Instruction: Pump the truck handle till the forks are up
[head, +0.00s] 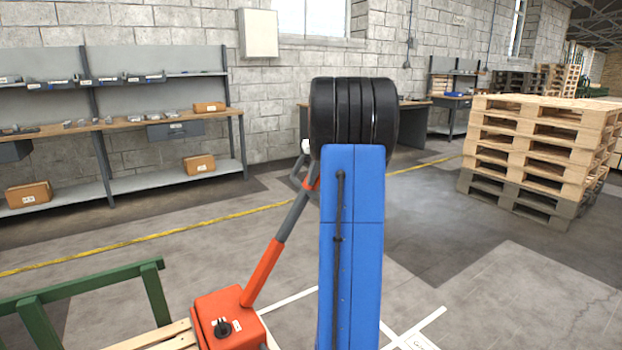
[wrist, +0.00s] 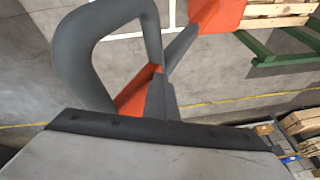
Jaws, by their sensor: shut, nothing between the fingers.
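The orange pallet truck (head: 228,318) stands at the lower left of the head view, and its orange body also shows in the wrist view (wrist: 216,14). Its handle (head: 264,272) rises from the body, leaning right, to a grey loop mostly behind my arm. In the wrist view the grey loop of the handle (wrist: 82,52) fills the upper left. My gripper (wrist: 160,92) has its fingers shut and empty, close in front of the loop and its orange neck; I cannot tell whether they touch. In the head view my arm hides the gripper. The forks are hidden.
Wooden slats (head: 160,338) lie behind the truck body, beside a green frame (head: 85,290). A stack of pallets (head: 540,150) stands at the right. A workbench (head: 120,122) lines the left wall. The floor right of my arm is clear, with white markings.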

